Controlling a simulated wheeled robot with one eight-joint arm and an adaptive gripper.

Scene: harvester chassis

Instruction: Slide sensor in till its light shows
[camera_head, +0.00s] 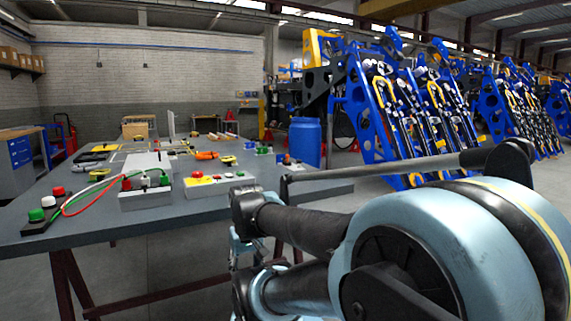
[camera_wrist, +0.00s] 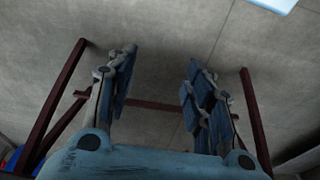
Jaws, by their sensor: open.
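My gripper (camera_wrist: 158,85) is open and empty in the wrist view, its two blue-grey fingers apart above bare concrete floor. In the head view a small part of my gripper (camera_head: 243,250) shows beside the table's front edge, mostly hidden behind my own arm. Several small devices lie on the grey table (camera_head: 190,208), but I cannot tell which, if any, is the sensor. No lit sensor light can be made out. Large blue chassis frames (camera_head: 362,125) with yellow and black parts stand at the right, well away from my gripper.
A button box (camera_head: 146,198) with red and green wires and a yellow-and-white box (camera_head: 217,185) stand near the table's front edge. A blue barrel (camera_head: 305,142) stands behind the table. Dark red trestle legs (camera_wrist: 64,125) flank my gripper. Floor between them is bare.

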